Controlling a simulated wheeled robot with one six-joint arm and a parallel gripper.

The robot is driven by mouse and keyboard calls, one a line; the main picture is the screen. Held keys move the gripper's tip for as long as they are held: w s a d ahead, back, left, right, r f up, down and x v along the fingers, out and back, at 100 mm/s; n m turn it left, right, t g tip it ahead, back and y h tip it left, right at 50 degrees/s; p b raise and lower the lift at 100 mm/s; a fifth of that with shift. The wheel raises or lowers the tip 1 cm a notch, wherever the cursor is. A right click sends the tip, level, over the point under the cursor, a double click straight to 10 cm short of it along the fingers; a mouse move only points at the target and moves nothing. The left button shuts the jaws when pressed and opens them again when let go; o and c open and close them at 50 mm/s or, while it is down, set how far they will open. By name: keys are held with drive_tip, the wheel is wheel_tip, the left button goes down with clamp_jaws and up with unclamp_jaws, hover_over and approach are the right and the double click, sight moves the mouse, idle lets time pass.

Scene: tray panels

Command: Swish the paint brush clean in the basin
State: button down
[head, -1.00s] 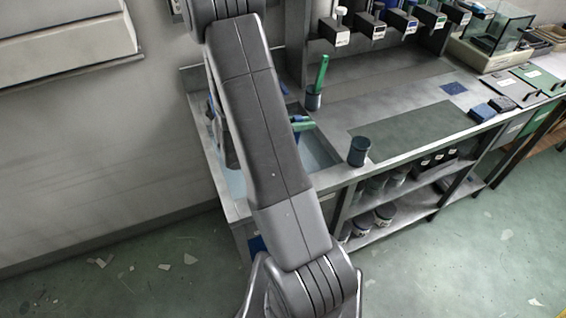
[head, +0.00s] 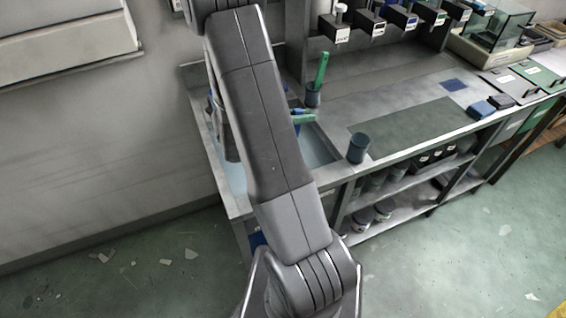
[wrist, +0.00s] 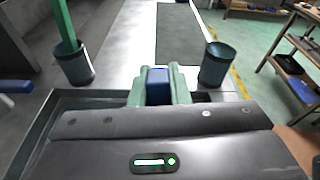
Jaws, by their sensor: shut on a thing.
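My gripper (wrist: 160,86) has green fingers closed on a blue block-like piece, taken as the handle of the paint brush (wrist: 158,88). The brush's lower end and bristles are hidden in both views. In the head view, my gripper (head: 304,116) shows just past my arm, over the far right part of the basin (head: 235,204). The basin is a grey sink with pale blue water, partly covered by my arm. Its dark rim also shows at the left in the wrist view (wrist: 32,128). I cannot tell whether the brush touches the water.
A dark cup (head: 313,97) holding a green stick (head: 321,70) stands behind the basin. Another dark cup (head: 358,148) stands right of it at the bench's front edge. The dark mat (head: 410,128) is clear. Labelled dispensers (head: 371,24) hang at the back.

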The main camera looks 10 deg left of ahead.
wheel_tip(320, 180, up, 14)
drive_tip(key=p, duration=1)
idle(0.3)
idle(0.7)
